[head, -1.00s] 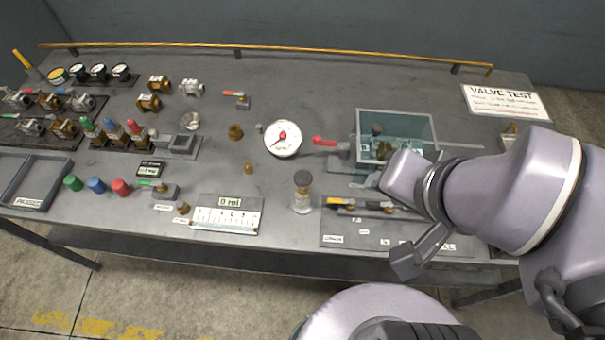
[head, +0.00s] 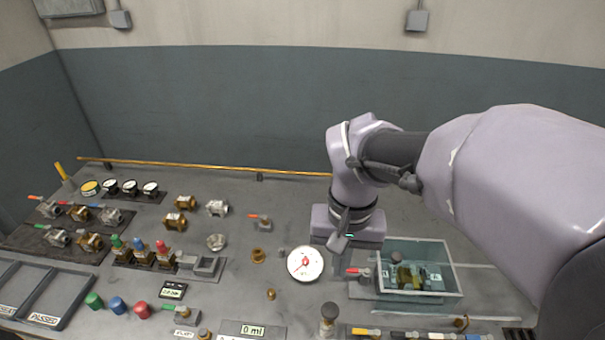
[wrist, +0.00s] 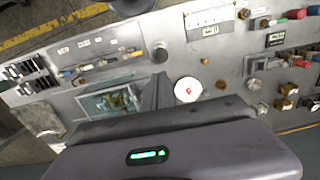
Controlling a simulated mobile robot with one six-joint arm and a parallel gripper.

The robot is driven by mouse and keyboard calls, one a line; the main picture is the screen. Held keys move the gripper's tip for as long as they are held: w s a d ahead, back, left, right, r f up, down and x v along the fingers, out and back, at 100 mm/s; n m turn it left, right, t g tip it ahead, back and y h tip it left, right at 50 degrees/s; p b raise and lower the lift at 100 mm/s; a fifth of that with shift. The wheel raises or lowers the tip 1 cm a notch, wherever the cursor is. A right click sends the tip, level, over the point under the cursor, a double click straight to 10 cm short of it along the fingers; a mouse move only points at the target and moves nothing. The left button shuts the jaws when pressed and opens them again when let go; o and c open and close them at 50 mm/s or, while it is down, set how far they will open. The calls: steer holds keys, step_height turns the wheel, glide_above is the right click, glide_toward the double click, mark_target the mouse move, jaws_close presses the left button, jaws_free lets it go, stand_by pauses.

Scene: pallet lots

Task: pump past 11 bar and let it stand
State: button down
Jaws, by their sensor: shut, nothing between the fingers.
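My gripper (head: 338,240) is shut and empty, raised above the bench behind the gauge and left of the clear tank. Its closed fingers (wrist: 156,90) also show in the wrist view. The round white gauge (head: 305,263) has a red centre and needle; its reading is too small to tell. It also shows in the wrist view (wrist: 188,90). A red lever (head: 358,272) is beside the clear tank (head: 455,270), which holds a brass-coloured valve (head: 405,278). A dark-knobbed upright part (head: 328,315) stands in front of the gauge; I cannot tell whether it is the pump.
Several valves and fittings (head: 175,221) crowd the left of the bench, with a divided tray (head: 45,290) at the front left. A yellow rail (head: 210,166) runs along the back edge. The bench behind the tank is mostly clear.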

mark_target(332, 311)
steer(key=f+b, duration=0.3)
steer(key=f, duration=0.4)
steer(key=f+b, duration=0.3)
steer(key=f, duration=0.4)
steer(key=shift+w+a+f, duration=0.15)
steer(key=shift+a+f, duration=0.05)
step_height(332, 311, down, 4)
steer(key=b, duration=0.3)
steer(key=shift+s+d+r, duration=0.1)
steer(key=shift+s+r, duration=0.05)
steer(key=shift+s, duration=0.05)
step_height(332, 311, up, 14)
steer(key=p, duration=0.8)
steer(key=shift+w+r, duration=0.2)
steer(key=shift+w, duration=0.1)
